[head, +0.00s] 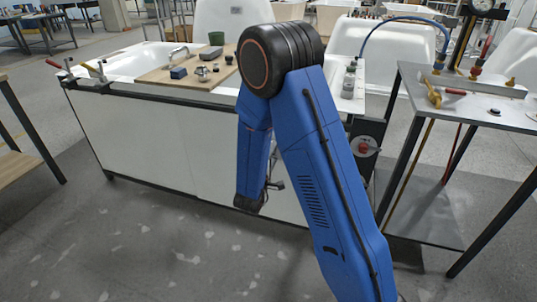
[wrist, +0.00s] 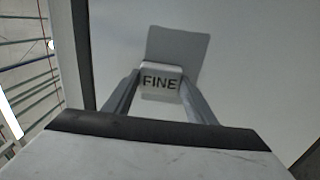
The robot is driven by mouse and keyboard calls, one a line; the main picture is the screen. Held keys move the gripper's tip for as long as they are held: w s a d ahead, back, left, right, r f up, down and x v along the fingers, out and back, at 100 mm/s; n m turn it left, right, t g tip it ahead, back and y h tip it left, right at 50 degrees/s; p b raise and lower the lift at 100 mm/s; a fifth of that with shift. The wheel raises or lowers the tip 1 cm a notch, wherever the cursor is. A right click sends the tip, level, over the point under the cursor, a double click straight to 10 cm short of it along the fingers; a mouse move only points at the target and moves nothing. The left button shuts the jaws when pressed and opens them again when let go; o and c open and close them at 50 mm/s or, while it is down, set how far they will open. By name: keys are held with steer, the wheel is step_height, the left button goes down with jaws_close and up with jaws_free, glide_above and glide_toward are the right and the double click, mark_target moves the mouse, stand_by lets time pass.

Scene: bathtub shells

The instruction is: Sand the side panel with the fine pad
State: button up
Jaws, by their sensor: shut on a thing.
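The side panel (head: 150,145) is the long white front of the bathtub unit in the head view. It fills much of the wrist view as a pale surface (wrist: 255,55). My gripper (wrist: 158,88) is shut on the fine pad (wrist: 160,80), a light block marked "FINE", held between its two fingers. A darker grey patch shows on the panel just beyond the pad, probably its shadow. I cannot tell whether the pad touches the panel. In the head view my blue arm reaches down before the panel and hides the pad and most of the gripper.
A wooden board (head: 190,70) with small fittings lies across the tub (head: 135,60). A metal table (head: 485,100) with valves and hoses stands right, and a wooden bench (head: 20,165) left. The floor (head: 130,235) before the panel is clear.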

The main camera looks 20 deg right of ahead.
steer(key=shift+s+d, duration=0.65)
steer(key=shift+d, duration=0.35)
steer(key=shift+s+d, duration=0.65)
steer(key=shift+d, duration=0.3)
steer(key=shift+s, duration=0.1)
steer(key=v, duration=0.2)
steer(key=shift+s+a, duration=0.2)
steer(key=shift+s, duration=0.1)
steer(key=w+a+f+m, duration=0.2)
steer(key=a+f+m, duration=0.4)
steer(key=a+m, duration=0.45)
steer(key=shift+n, duration=0.75)
steer(key=shift+w+d+r, duration=0.1)
steer(key=shift+w+d, duration=0.25)
steer(key=shift+w, duration=0.5)
steer(key=shift+w+d, duration=0.3)
steer(key=shift+w, duration=0.55)
steer(key=shift+w+d+r, duration=0.1)
steer(key=shift+w+d, duration=0.25)
steer(key=shift+w, duration=0.5)
steer(key=shift+x, duration=1.05)
